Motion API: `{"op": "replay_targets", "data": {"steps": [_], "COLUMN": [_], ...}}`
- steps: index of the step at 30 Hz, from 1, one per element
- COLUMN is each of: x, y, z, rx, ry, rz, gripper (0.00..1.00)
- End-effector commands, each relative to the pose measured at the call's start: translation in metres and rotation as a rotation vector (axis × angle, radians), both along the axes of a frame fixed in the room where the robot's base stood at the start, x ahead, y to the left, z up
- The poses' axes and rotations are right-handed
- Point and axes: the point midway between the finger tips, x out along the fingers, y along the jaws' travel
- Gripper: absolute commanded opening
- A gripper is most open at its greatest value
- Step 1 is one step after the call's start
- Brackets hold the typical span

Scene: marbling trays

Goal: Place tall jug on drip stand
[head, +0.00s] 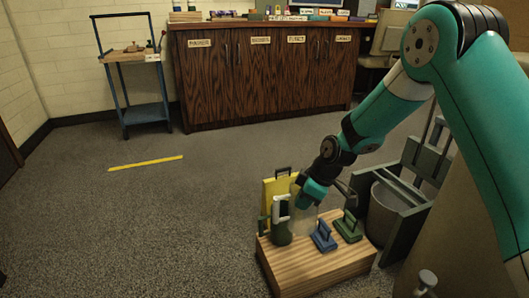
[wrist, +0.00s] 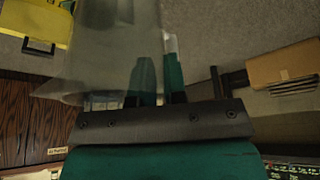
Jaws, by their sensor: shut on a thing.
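A tall, frosted, see-through jug (head: 304,221) stands at or just above the wooden block's top; I cannot tell whether it touches. My gripper (head: 308,203) is at its upper part, shut on it. In the wrist view the jug (wrist: 105,45) fills the upper left, beside and partly over the fingers (wrist: 158,72). The exact grip point is hidden. A grey-green frame with rails (head: 405,187) around a grey bucket stands right of the block; it may be the drip stand, but I cannot be sure.
A trolley (head: 146,113) and wood cabinets (head: 262,85) stand behind.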

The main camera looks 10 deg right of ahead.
Motion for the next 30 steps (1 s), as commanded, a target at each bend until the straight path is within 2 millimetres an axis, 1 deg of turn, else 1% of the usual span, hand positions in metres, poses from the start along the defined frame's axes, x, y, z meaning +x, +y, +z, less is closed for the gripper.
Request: {"op": "replay_targets", "data": {"steps": [2, 5, 12, 15, 20, 21, 22, 29, 30], "x": [-0.002, -0.007, -0.027, -0.035, -0.049, -0.051, -0.05, -0.054, -0.055], "y": [-0.004, -0.015, -0.06, -0.075, -0.097, -0.102, -0.1, -0.1, -0.1], "z": [0.0, -0.003, -0.011, -0.011, -0.009, -0.005, 0.005, 0.05, 0.061], "rx": [0.0, -0.001, -0.004, -0.003, -0.004, -0.002, 0.0, 0.0, 0.0], "ry": [0.002, 0.002, 0.001, -0.002, -0.001, -0.003, -0.004, -0.002, -0.002], "rz": [-0.054, -0.203, -0.721, -0.888, -1.103, -1.144, -1.137, -1.132, -1.132], "gripper": [0.0, 0.0, 0.0, 0.0, 0.0, 0.0, 0.0, 0.0, 0.0]}}
